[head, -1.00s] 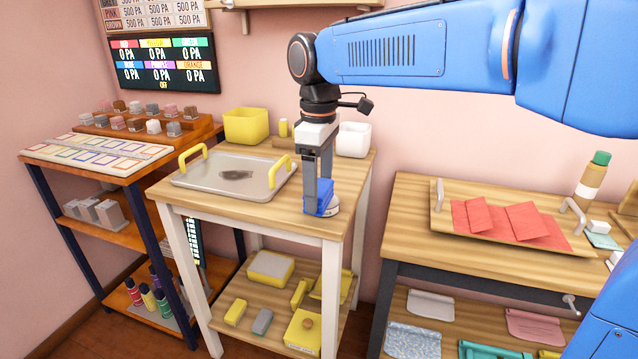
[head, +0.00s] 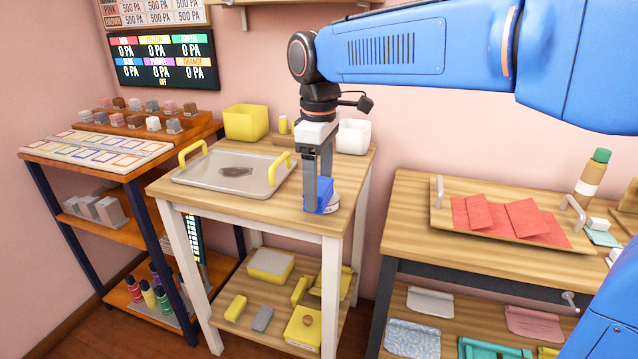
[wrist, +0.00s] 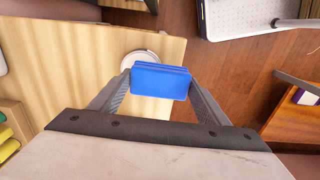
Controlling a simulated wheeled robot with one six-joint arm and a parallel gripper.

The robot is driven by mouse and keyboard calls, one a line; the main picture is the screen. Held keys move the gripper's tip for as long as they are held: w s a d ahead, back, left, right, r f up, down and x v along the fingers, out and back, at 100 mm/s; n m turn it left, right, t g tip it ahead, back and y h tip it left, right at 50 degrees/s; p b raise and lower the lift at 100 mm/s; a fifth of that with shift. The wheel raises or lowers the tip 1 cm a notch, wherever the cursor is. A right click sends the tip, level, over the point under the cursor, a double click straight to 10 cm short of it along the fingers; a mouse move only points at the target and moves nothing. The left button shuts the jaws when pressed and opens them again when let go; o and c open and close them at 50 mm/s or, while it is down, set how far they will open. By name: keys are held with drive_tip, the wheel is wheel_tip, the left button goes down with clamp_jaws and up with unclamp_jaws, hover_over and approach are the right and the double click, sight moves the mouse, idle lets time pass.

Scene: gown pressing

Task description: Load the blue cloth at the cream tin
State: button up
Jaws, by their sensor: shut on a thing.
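My gripper (head: 318,185) points down over the front right corner of the wooden table and is shut on the blue cloth (head: 313,208), a small folded pad. In the wrist view the blue cloth (wrist: 160,80) sits between the two fingertips (wrist: 160,86). A round, pale tin (head: 335,204), which looks like the cream tin, is close beside the cloth, partly hidden behind the gripper. The tin (wrist: 133,60) also shows in the wrist view, partly covered by the cloth. I cannot tell whether cloth and tin touch.
A metal tray (head: 205,184) with yellow handles and a dark patch lies left on the same table (head: 265,210). A yellow bin (head: 246,123) and a white bin (head: 353,137) stand behind. Right, another table holds a wooden tray (head: 437,215) of red cloths.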

drive_tip(key=shift+f, duration=0.35)
idle(0.7)
drive_tip(key=shift+r, duration=0.1)
drive_tip(key=shift+r, duration=3.45)
